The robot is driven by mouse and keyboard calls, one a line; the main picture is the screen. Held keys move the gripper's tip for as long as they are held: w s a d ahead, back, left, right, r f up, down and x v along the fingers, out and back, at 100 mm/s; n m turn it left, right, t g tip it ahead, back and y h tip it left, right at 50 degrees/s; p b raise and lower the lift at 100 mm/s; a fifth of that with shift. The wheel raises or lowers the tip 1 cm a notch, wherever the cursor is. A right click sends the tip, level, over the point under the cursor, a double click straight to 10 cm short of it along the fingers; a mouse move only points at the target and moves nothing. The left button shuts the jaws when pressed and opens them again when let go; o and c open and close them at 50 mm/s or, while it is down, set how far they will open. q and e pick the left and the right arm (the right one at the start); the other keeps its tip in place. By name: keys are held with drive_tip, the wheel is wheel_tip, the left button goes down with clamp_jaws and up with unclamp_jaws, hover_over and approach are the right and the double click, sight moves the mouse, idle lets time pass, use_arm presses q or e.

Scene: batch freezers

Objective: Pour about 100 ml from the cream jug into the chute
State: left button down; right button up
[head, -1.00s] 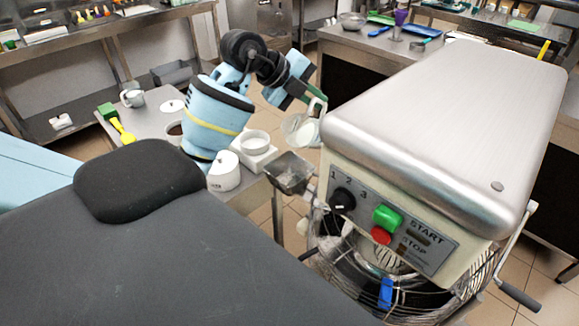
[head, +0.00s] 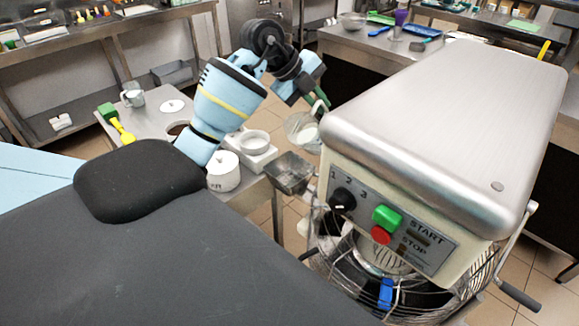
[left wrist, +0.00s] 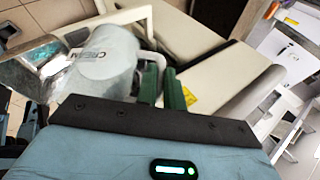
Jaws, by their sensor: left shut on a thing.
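The clear cream jug (head: 302,129) with white liquid in it hangs in the air beside the mixer's left end. My left gripper (head: 317,108) is shut on its handle. In the left wrist view the jug (left wrist: 105,55), with lettering on its side, tilts toward the left, and the green fingers (left wrist: 165,88) close on its handle. The metal chute (head: 289,172) sticks out at the mixer's left side, below the jug. In the left wrist view a metal edge of the chute (left wrist: 25,70) shows beyond the jug. I cannot see any stream of cream. My right gripper is not in view.
The large mixer (head: 440,120) with buttons and a wire guard fills the right. A white lidded pot (head: 223,172) and a white scale (head: 252,155) with a dish stand on the steel table near my arm. A metal jug (head: 133,95) and a yellow-green brush (head: 120,128) lie farther left.

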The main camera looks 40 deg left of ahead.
use_arm(q)
drive_tip(key=shift+w+r, duration=0.1)
